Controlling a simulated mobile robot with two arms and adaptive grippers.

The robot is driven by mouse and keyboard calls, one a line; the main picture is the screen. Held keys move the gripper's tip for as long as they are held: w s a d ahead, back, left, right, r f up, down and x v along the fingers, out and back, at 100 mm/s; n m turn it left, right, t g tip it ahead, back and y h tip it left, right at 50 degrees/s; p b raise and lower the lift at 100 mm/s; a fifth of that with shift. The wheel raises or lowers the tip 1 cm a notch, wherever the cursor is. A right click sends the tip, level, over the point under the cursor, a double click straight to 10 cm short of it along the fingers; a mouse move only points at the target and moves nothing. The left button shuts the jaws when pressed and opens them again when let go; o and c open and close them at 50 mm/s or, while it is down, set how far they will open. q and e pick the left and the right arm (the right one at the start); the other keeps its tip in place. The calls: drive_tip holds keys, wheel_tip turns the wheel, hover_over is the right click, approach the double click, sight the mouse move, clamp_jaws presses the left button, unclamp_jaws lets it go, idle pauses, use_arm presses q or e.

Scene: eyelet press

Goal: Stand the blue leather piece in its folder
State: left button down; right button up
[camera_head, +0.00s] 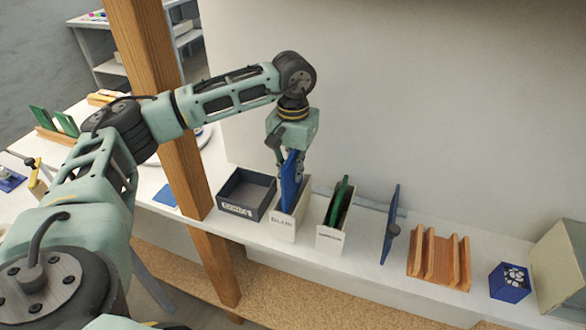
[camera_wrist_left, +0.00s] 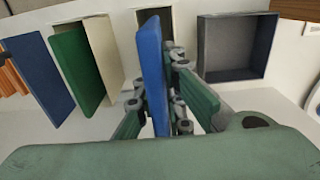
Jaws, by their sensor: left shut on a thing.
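The blue leather piece (camera_head: 291,180) is upright in my left gripper (camera_head: 284,158). It also shows in the left wrist view (camera_wrist_left: 152,72), between the fingers (camera_wrist_left: 154,105). My left gripper is shut on it and sits above the white folder box with a label that seems to read "BLUE" (camera_head: 283,225). The lower end of the piece is at the mouth of this box and seems to be inside it. I cannot tell whether it touches the bottom. My right gripper is not in view.
A dark tray (camera_head: 235,208) stands to the left. A second white box (camera_head: 329,240) with a green piece (camera_head: 341,196) stands to the right. Further right are an upright blue panel (camera_head: 391,225), a slotted wooden rack (camera_head: 452,262) and a blue box (camera_head: 510,287). A wooden post (camera_head: 180,150) stands left.

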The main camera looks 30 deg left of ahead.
sight(293, 152)
use_arm(q)
drive_tip(key=shift+f+b, duration=1.6)
drive_tip(key=shift+f, duration=0.6)
drive_tip(key=shift+f+b, duration=0.3)
drive_tip(key=shift+f, duration=0.2)
drive_tip(key=c, duration=1.8)
unclamp_jaws()
drive_tip(key=shift+o, duration=0.2)
drive_tip(key=shift+r, duration=0.1)
wheel_tip(293, 152, up, 12)
drive_tip(key=shift+f, duration=0.1)
